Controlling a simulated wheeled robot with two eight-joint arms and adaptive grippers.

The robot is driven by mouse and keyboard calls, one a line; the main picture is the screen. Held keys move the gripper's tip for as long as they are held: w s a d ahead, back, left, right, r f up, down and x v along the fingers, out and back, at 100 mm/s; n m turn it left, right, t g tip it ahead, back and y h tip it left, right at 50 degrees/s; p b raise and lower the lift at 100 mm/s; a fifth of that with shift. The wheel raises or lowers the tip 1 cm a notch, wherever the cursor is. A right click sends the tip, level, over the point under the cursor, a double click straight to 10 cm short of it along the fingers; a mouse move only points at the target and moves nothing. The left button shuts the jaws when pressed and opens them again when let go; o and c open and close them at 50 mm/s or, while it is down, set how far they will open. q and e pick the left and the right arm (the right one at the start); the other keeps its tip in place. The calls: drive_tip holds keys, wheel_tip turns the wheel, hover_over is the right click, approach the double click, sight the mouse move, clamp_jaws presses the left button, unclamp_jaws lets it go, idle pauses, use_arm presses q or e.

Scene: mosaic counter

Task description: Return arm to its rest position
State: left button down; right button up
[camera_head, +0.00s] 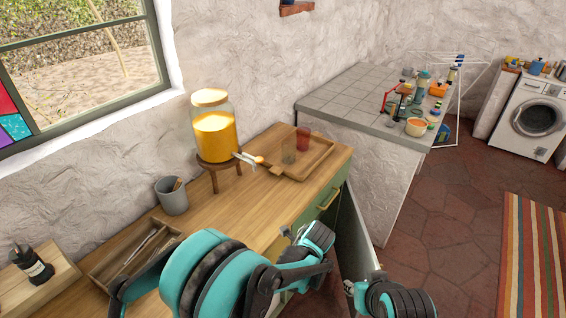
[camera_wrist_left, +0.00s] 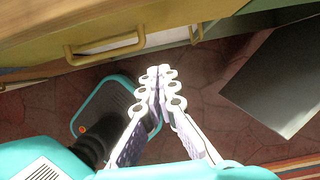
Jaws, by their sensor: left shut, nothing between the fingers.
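My left arm (camera_head: 210,275) reaches in from the bottom left of the head view, in front of the wooden counter. Its fingers do not show clearly there. In the left wrist view my left gripper (camera_wrist_left: 160,78) is shut, with its fingertips together and nothing between them. It hangs over the red stone floor, just off the front of the cabinet. Part of my right arm (camera_head: 395,300) shows at the bottom of the head view; its fingers are not visible.
The counter holds a juice dispenser (camera_head: 214,137), a grey cup (camera_head: 172,197) and a wooden tray (camera_head: 318,160) with a red cup (camera_head: 303,139) and clear glass (camera_head: 289,153). A drawer handle (camera_wrist_left: 105,46) and open cabinet door (camera_wrist_left: 280,85) are near my left gripper.

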use_arm(q)
drive_tip(key=s+a+r+n+t+h, duration=0.15)
drive_tip(key=s+a+r+n, duration=0.35)
drive_tip(key=a+r+n, duration=0.7)
drive_tip(key=s+a+r+n+t+h, duration=0.1)
drive_tip(key=s+a+r+n, duration=0.1)
drive_tip(key=s+n, duration=0.3)
drive_tip(key=s+a+r+n+t+h, duration=0.1)
drive_tip(key=s+a+r+n+t, duration=0.1)
drive_tip(key=s+a+n, duration=0.3)
drive_tip(key=r+n, duration=0.1)
drive_tip(key=n, duration=0.2)
drive_tip(key=shift+s+r, duration=0.2)
drive_tip(key=shift+r, duration=0.05)
